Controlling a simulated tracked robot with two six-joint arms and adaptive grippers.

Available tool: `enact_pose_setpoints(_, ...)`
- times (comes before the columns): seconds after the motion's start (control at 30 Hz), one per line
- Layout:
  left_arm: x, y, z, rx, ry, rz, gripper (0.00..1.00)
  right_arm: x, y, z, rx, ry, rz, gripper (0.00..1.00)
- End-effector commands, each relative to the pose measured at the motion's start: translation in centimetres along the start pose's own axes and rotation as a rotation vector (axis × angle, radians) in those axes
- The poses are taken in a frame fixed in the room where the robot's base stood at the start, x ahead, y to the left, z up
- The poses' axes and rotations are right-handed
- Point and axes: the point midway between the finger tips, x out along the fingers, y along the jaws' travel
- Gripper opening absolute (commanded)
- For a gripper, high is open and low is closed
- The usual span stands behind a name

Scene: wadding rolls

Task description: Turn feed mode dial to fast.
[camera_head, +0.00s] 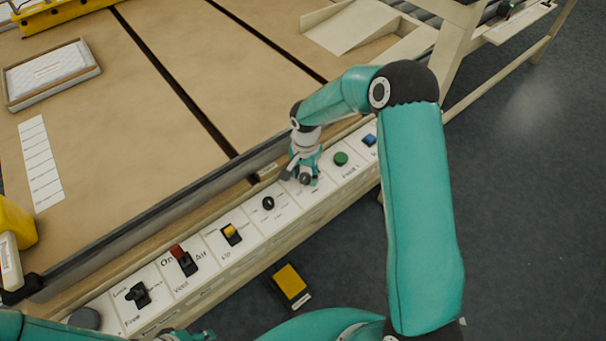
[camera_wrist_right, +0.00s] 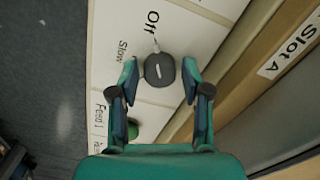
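A black dial (camera_wrist_right: 159,70) with a short pale mark on top sits on the white panel strip (camera_wrist_right: 180,25) in the right wrist view. The printed words "Off" and "Slow" are beside it, and a thin pale pointer reaches from it towards "Off". My right gripper (camera_wrist_right: 159,80) is open, with one finger on each side of the dial and gaps on both sides. In the head view my right gripper (camera_head: 304,176) is down over the panel and hides this dial. A bit of my left gripper (camera_head: 188,335) shows at the bottom edge; its fingers are not clear.
Along the panel are another black knob (camera_head: 268,203), a yellow switch (camera_head: 231,232), a red switch (camera_head: 180,255), a green button (camera_head: 341,158) and a blue switch (camera_head: 369,140). A raised rail (camera_head: 190,190) runs behind them. A yellow-and-black object (camera_head: 290,284) is in front.

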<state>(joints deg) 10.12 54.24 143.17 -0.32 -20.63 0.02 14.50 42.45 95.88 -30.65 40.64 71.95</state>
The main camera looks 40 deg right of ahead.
Motion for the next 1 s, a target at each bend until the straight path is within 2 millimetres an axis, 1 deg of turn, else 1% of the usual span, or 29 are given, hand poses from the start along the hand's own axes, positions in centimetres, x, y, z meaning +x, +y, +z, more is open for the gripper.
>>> enact_pose_setpoints(0.03,0.0,0.0,0.0,0.0,0.0,0.0,0.4,0.0,0.0,0.0,0.0,0.0,0.0,0.34)
enact_pose_setpoints(0.23,0.0,0.0,0.0,0.0,0.0,0.0,0.4,0.0,0.0,0.0,0.0,0.0,0.0,0.01)
enact_pose_setpoints(0.27,0.0,-0.1,-0.1,-0.006,0.002,-0.001,0.4,-0.1,-0.6,1.0,-0.009,-0.001,0.0,0.0)
enact_pose_setpoints(0.3,0.0,0.0,0.0,0.001,0.0,0.0,0.4,0.0,-0.4,0.6,-0.003,-0.001,-0.001,0.0)
enact_pose_setpoints(0.37,0.0,0.0,0.0,0.0,0.0,0.0,0.4,0.0,-0.2,0.3,-0.003,-0.001,-0.001,0.0)
enact_pose_setpoints(0.63,0.7,-0.3,0.0,0.0,0.0,0.0,0.4,0.1,-0.1,0.0,-0.056,0.001,-0.003,0.0)
enact_pose_setpoints(0.77,1.5,-0.5,0.0,0.0,0.0,0.0,0.4,0.2,-0.1,0.0,-0.123,0.001,-0.003,0.0)
enact_pose_setpoints(1.0,3.1,-1.1,0.0,0.0,0.0,0.0,0.4,0.3,-0.1,-0.1,-0.312,0.005,-0.004,0.0)
